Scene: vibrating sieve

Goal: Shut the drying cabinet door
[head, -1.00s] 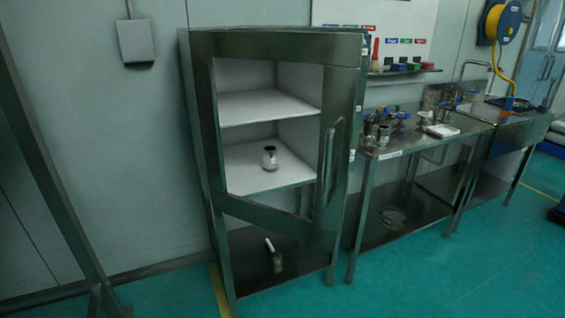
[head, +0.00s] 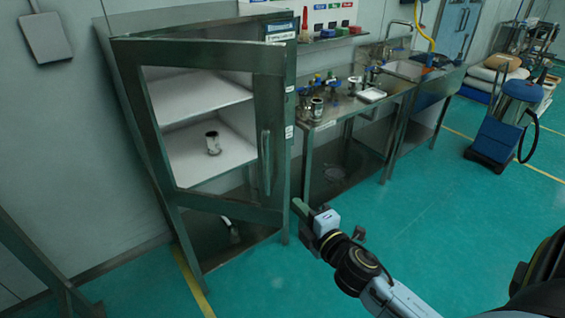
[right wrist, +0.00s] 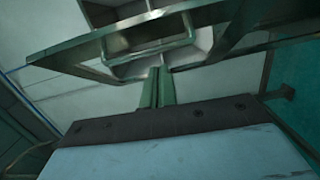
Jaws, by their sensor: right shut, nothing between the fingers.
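The drying cabinet's door (head: 270,95) is a dark metal frame with a window and an upright handle (head: 265,163) at its right side. It stands ajar, its handle side out from the cabinet (head: 291,68) and its left edge close to it. The door frame also spans the top of the right wrist view (right wrist: 70,47). My right gripper (head: 298,205) is shut and empty, near the door's lower right corner. In the right wrist view its fingers (right wrist: 157,86) point at the door; contact is unclear. My left gripper is not in view.
A metal bench (head: 322,124) with small parts stands right of the cabinet. A metal jar (head: 212,144) stands on a cabinet shelf (head: 185,162). The teal floor (head: 420,215) between is clear.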

